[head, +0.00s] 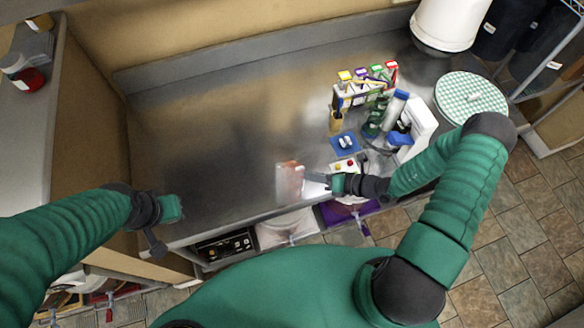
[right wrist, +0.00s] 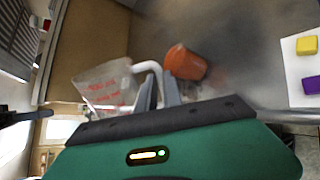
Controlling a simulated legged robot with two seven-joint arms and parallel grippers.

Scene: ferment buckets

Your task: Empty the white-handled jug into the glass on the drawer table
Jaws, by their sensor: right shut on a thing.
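My right gripper (head: 322,179) is shut on the white handle (right wrist: 150,68) of a clear jug with red markings (right wrist: 104,90). In the head view the jug (head: 284,184) shows as a pale see-through shape by the front edge of the steel table (head: 220,120). An orange-brown cup shape (right wrist: 186,62) is close beside the handle in the right wrist view. I cannot tell if it is the glass with liquid in it. The liquid level in the jug is unclear. My left gripper (head: 172,208) is empty at the front left; its fingers are not clear.
Coloured cartons (head: 368,82), bottles and a blue square (head: 345,143) stand at the right of the table. A checked round lid (head: 470,97) and a white bucket (head: 445,22) are farther right. The left and middle of the tabletop are clear.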

